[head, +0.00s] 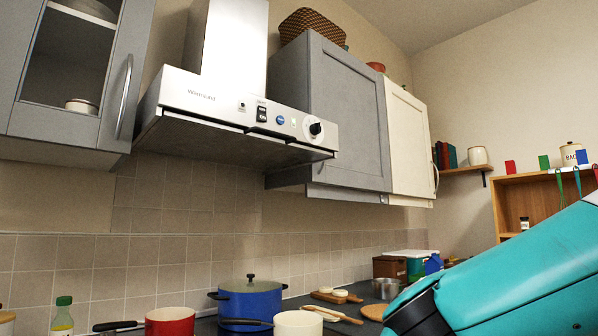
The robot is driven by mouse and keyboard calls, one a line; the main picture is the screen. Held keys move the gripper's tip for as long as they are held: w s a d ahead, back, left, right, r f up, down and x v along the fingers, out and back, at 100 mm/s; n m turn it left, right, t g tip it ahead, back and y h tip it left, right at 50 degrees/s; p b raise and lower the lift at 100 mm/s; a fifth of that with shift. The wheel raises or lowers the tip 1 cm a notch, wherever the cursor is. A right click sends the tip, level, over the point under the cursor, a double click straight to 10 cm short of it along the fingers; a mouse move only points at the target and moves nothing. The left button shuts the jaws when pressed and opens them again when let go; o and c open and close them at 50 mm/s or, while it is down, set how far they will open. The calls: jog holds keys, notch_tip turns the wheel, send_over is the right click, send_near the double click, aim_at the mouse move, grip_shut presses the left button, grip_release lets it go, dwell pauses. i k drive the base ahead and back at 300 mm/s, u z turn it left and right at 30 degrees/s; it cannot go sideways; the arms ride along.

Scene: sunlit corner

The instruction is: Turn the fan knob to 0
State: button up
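The range hood (230,118) is white and hangs on the tiled wall between the cabinets. Its fan knob (315,128) is black, on a pale round dial at the right end of the front panel. The marks around the dial are too small to read, so I cannot tell the knob's setting. Switches and a blue round badge sit to the left of the knob. My teal arm crosses the lower right, well apart from the hood. My gripper is outside the picture.
A grey cabinet (335,110) stands close to the hood's right end, and an open-shelved grey cabinet (68,130) is at its left. Below are a blue pot (250,300), a red pan (170,322) and a cream pot (298,324). The space before the knob is clear.

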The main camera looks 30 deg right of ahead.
aim_at(315, 129)
jog(key=u, duration=0.4)
jog(key=k, duration=0.5)
jog(key=u, duration=0.05)
jog(key=i, duration=0.95)
jog(key=z, duration=0.8)
